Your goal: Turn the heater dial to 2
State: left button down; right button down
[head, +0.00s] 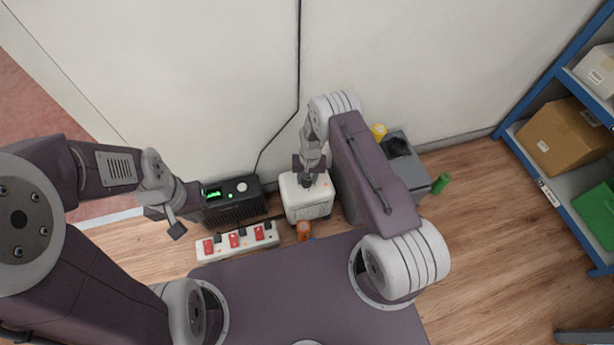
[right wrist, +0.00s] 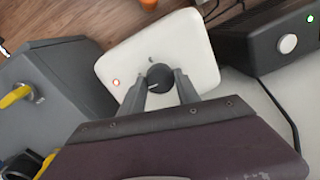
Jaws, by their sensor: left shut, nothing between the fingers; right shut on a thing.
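The white heater (head: 293,206) is a box standing on the floor by the wall. In the right wrist view its white top (right wrist: 195,48) carries a black dial (right wrist: 158,77) with a pale pointer line and a small red light near one corner. My right gripper (head: 306,182) is over the heater and shut on the dial, with one finger on each side of it. No readable numbers show around the dial. My left gripper (head: 176,231) is shut and empty, left of the black box and apart from it.
A black box (head: 236,211) with a green display and white knob stands left of the heater. A power strip (head: 236,241) with red switches lies in front. An orange item (head: 303,230), a grey unit (head: 408,165) and a green cylinder (head: 441,183) are nearby. Shelves stand far right.

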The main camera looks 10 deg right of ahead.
jog(key=shift+m+p, duration=0.6)
jog(key=shift+m, duration=1.7)
jog(key=c, duration=0.9)
grip_release()
jog(key=shift+r, duration=0.1)
notch_tip(320, 180, up, 8)
jog(key=p, duration=0.4)
jog(key=shift+s+d+r+p, duration=0.1)
jog(key=shift+s+d+p, duration=0.05)
jog(key=shift+p, duration=0.15)
jog(key=shift+r, duration=0.35)
